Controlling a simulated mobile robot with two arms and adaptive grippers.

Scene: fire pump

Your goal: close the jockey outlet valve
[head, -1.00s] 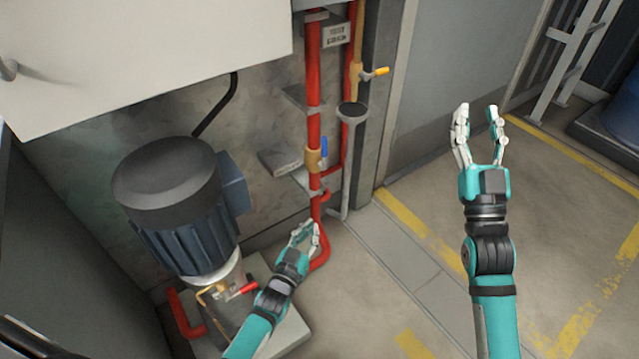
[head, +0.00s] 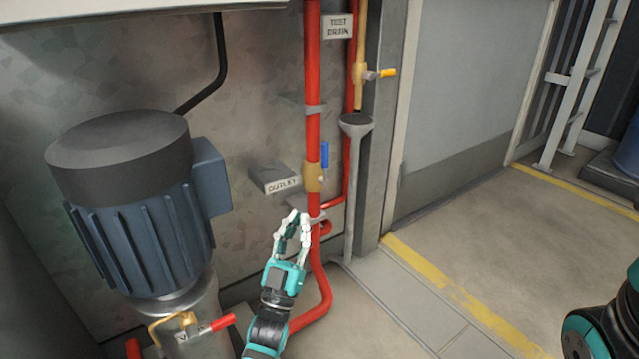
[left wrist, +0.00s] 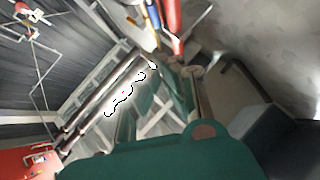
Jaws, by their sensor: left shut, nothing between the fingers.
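The outlet valve is a brass body (head: 313,178) on the vertical red pipe (head: 313,70), in the middle of the head view. Its blue lever (head: 325,155) points up, along the pipe. A grey plate reading OUTLET (head: 281,184) is to the left of the valve. My left gripper (head: 299,216) shows below and slightly left of the valve, shut and empty, fingers pointing up, apart from the lever. In the left wrist view a blue lever (left wrist: 153,16) shows at the top beside a red pipe (left wrist: 173,22). My right gripper is out of view.
A blue-grey motor pump (head: 140,215) stands at left, with a red-handled valve (head: 209,328) at its base. A test drain valve with a yellow lever (head: 388,72) is above right of the outlet valve. A grey funnel pipe (head: 356,125) runs beside it.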

